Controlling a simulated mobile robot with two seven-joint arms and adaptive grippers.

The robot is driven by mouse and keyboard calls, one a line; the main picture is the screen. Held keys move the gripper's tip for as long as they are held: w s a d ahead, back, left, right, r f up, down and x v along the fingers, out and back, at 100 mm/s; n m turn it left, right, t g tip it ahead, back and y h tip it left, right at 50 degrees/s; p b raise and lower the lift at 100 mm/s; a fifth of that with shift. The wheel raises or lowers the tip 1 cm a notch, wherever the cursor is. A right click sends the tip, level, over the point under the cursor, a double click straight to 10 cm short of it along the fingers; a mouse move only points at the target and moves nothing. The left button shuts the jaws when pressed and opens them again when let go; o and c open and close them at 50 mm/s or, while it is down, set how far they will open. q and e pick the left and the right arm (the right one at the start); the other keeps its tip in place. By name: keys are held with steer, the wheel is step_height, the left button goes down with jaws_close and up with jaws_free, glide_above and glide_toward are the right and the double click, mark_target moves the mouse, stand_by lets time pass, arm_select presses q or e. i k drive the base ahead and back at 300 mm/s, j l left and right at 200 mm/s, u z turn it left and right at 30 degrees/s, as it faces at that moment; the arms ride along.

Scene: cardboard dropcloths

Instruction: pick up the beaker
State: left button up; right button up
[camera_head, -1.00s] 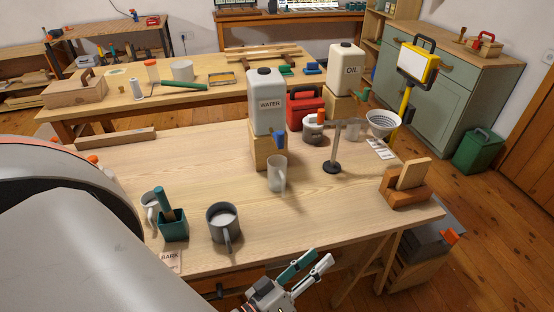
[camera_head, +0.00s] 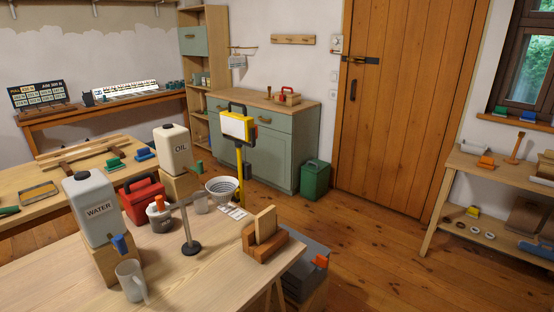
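A small clear glass vessel that looks like a beaker (camera_head: 201,204) stands on the workbench between the grey stand (camera_head: 190,236) and the ribbed white funnel cone (camera_head: 222,187). A larger translucent jug with a handle (camera_head: 131,282) stands in front of the white WATER container (camera_head: 93,207), below its blue tap, near the bottom edge of the view. Which of the two is called the beaker is not marked. Neither of my grippers is in view.
The OIL container (camera_head: 173,150) sits on a wooden block behind the red can (camera_head: 141,200). A wooden block holder (camera_head: 265,239) is at the bench's right corner. A yellow work lamp (camera_head: 239,128) stands behind. The floor on the right is open.

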mark_target(130, 275)
steer(key=l+u, duration=0.15)
steer(key=u, duration=0.45)
steer(key=j+u, duration=0.15)
steer(key=u, duration=0.9)
